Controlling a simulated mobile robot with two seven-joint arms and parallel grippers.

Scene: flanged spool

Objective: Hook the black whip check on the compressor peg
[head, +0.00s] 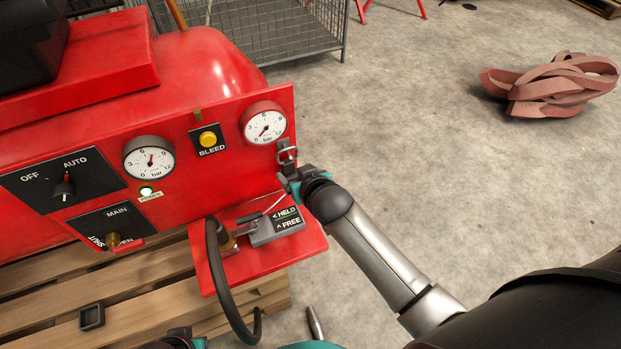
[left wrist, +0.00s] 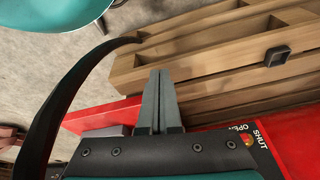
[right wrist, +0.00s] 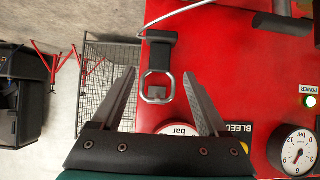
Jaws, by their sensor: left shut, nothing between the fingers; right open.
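The black whip check strap (right wrist: 161,52) shows in the right wrist view, with a square metal ring (right wrist: 146,84) at its end and a thin pale cable (right wrist: 205,6) beyond. The ring lies against the red compressor panel (right wrist: 222,62), around a small grey block that looks like the peg (right wrist: 157,96); whether it is fully seated I cannot tell. In the head view the ring (head: 287,154) is at the panel's right edge. My right gripper (head: 289,180) is open, its fingers (right wrist: 158,75) on either side of the ring, apart from it. My left gripper (left wrist: 158,76) is shut and empty.
A black hose (head: 221,285) curves down from the red shelf (head: 262,263) in front of the wooden pallet (head: 150,272). A grey lever block (head: 262,234) sits on the shelf beside HELD/FREE labels. A wire cage (head: 295,30) stands behind.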

